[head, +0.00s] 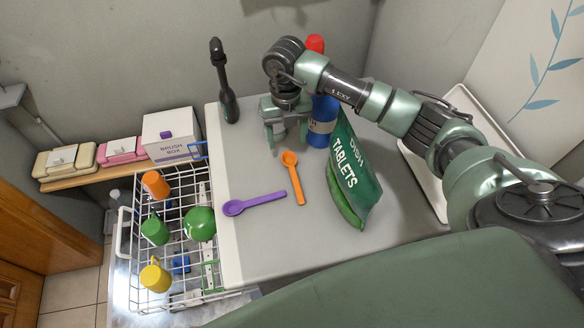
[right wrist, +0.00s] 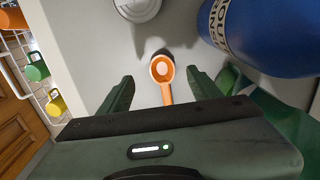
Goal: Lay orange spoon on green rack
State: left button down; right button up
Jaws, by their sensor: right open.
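The orange spoon (head: 297,184) lies flat on the grey counter, its bowl toward the back. My right gripper (head: 287,143) is just behind the bowl, pointing down, open and empty. In the right wrist view the orange spoon (right wrist: 162,70) shows between the two spread fingers of the right gripper (right wrist: 163,86), apart from both; part of its handle is hidden by the gripper body. A wire rack (head: 127,205) stands left of the counter; its wires look white, with a green strip (head: 210,277) near its right side. My left gripper is not in view.
A purple spoon (head: 256,203) lies left of the orange one. A blue bottle (head: 322,122) and a green tablets bag (head: 354,172) stand to the right. A dark brush (head: 223,85) stands at the back left. Several cups and a green round item (head: 199,224) occupy the rack.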

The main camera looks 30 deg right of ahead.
aim_at(289, 157)
jog(key=f+p, duration=0.1)
jog(key=f, duration=0.2)
jog(key=f+p, duration=0.1)
jog(key=f, duration=0.2)
jog(key=shift+s+d+f+p, duration=0.1)
jog(key=shift+s+f+p, duration=0.1)
jog(key=shift+p, duration=0.15)
jog(key=shift+f, duration=0.15)
grip_shut()
